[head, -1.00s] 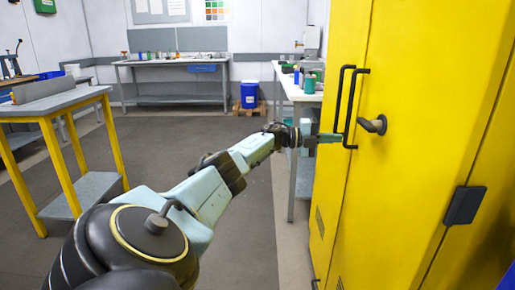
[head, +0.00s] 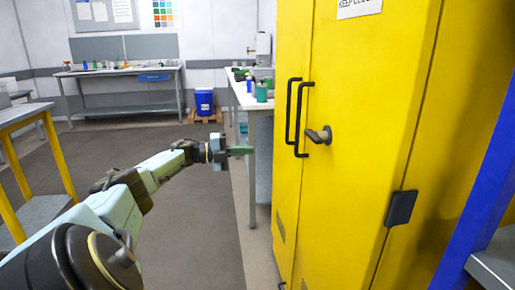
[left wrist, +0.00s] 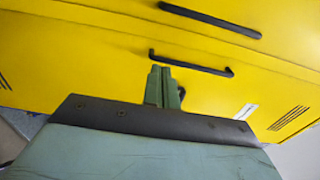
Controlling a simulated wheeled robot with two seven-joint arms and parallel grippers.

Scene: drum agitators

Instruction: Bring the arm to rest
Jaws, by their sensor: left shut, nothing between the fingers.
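My left arm reaches out from the lower left in the head view. Its gripper (head: 240,150) is shut and empty, pointing right toward the yellow cabinet (head: 365,130) with a gap before it. The cabinet's doors look closed, with two black bar handles (head: 299,118) side by side and a dark turn handle (head: 320,135). In the left wrist view the shut fingers (left wrist: 162,86) overlap the cabinet front, just left of and below one black handle (left wrist: 190,64). My right gripper is not in view.
A white-topped bench (head: 250,98) with small containers stands beyond the gripper. A yellow-legged table (head: 58,150) is at the left. A blue upright (head: 478,190) is at the right. Open grey floor (head: 195,225) lies between the table and the cabinet.

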